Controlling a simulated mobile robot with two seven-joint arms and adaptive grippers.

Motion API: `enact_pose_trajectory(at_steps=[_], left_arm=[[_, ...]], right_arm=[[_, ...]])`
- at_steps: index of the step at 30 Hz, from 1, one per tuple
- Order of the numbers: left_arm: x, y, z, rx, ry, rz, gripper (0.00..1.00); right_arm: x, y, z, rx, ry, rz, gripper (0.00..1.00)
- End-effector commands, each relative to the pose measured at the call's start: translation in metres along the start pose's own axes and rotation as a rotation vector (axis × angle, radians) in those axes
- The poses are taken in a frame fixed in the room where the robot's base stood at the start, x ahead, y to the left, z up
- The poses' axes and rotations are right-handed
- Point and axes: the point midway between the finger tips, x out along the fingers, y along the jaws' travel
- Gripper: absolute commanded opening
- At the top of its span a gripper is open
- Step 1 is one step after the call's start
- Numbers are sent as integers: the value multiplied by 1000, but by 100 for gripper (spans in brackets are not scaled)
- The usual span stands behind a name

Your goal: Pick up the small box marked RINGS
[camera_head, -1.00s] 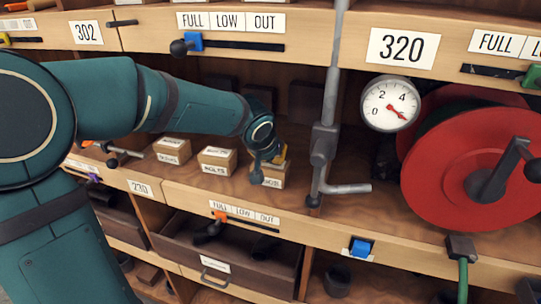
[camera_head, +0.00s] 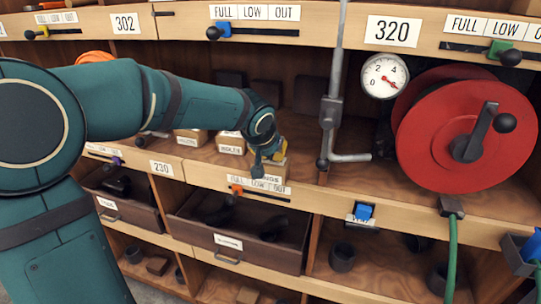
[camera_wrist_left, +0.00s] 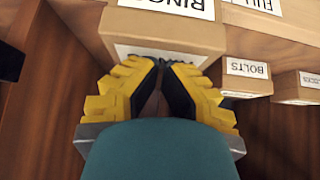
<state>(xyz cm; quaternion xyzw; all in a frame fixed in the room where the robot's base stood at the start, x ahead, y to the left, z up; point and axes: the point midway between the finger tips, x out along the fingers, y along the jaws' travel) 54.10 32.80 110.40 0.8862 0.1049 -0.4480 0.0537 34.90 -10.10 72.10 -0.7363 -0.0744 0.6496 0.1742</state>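The small cardboard box marked RINGS (camera_head: 272,172) is at the front of the middle shelf, its label overlapping the FULL LOW OUT strip on the shelf edge. My left gripper (camera_head: 270,158) is at the box from above and appears closed on it. In the left wrist view the RINGS box (camera_wrist_left: 165,30) fills the top middle. The yellow and black fingers of my left gripper (camera_wrist_left: 161,65) converge over its labelled face, and their contact is partly hidden. My right gripper is not in view.
The BOLTS box (camera_head: 232,143) and another box (camera_head: 190,137) stand on the shelf to the left. A grey pipe with a bent end (camera_head: 331,110) stands close right of the gripper, then a red reel (camera_head: 440,150). An open drawer (camera_head: 225,240) lies below.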

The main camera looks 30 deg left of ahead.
Motion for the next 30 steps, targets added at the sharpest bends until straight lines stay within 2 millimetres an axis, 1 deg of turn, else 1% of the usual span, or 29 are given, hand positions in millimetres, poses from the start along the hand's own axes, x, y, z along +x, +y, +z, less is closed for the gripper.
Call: enact_pose_trajectory(at_steps=[1, 13, 16, 21, 30], left_arm=[[7, -1, 11, -1, -30, -6, 0], [7, -2, 10, -2, -31, -6, 0], [4, -2, 8, -2, -30, -6, 0], [-6, -1, 1, -2, -28, -6, 0], [-9, -4, -5, -1, -22, -4, 0]], right_arm=[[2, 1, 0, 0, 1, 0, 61], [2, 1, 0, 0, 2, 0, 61], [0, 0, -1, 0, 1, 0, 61], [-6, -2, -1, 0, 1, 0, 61], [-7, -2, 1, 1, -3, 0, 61]])
